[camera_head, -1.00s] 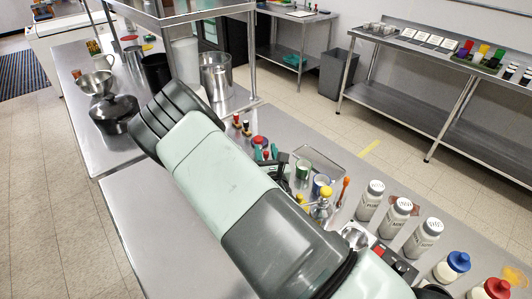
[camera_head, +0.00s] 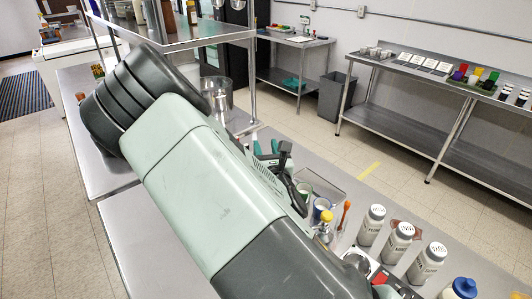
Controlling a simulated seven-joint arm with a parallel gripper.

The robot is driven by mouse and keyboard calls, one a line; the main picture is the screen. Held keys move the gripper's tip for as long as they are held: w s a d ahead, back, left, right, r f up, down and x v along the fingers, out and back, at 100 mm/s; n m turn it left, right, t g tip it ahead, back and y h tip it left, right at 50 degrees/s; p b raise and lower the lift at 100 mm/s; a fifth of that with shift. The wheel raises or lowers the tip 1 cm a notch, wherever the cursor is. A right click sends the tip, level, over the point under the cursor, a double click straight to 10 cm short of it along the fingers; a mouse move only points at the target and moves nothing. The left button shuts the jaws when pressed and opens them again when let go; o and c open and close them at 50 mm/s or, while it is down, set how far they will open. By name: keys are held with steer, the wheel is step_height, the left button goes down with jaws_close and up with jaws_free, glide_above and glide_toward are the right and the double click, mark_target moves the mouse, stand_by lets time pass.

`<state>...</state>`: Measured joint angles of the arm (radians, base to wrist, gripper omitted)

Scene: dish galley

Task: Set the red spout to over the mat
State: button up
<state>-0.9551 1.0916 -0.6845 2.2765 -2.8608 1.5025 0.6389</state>
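My arm crosses the middle of the view and hides much of the bench (camera_head: 150,235). My gripper (camera_head: 266,148) shows just past the arm, small and partly hidden. Its two teal fingertips stand apart, and I see nothing held between them. A bottle with a red spout is not in view now; a second ago it showed at the lower right corner beside a blue-capped bottle (camera_head: 462,288). I cannot pick out the mat for certain; a reddish-brown flat patch (camera_head: 411,227) lies partly hidden behind the white shakers.
White labelled shakers (camera_head: 398,243) stand in a row at right. A yellow-topped bottle (camera_head: 326,217), an orange-handled tool (camera_head: 345,213) and a shallow tray (camera_head: 335,190) are near the gripper. A raised steel shelf (camera_head: 190,38) stands behind the arm.

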steer(key=shift+a, duration=0.1)
steer(key=shift+c, duration=1.3)
steer(key=a+m+t+h, duration=0.1)
steer(key=a+m, duration=0.1)
steer(key=a+m+t+h, duration=0.1)
steer(key=a+m, duration=0.1)
steer(key=m, duration=0.1)
steer(key=shift+w+r, duration=0.15)
steer(key=shift+r, duration=0.05)
jaws_close()
steer(key=s+a+f+m+g+h, duration=0.4)
steer(key=s+m+h, duration=0.3)
steer(key=m, duration=0.5)
steer(key=s+a+f+m+g+h, duration=0.25)
steer(key=s+f+m+h, duration=0.4)
steer(key=m, duration=0.45)
steer(key=r+x, duration=0.1)
steer(key=x, duration=1.1)
steer(key=shift+w+d, duration=0.25)
steer(key=shift+w, duration=0.1)
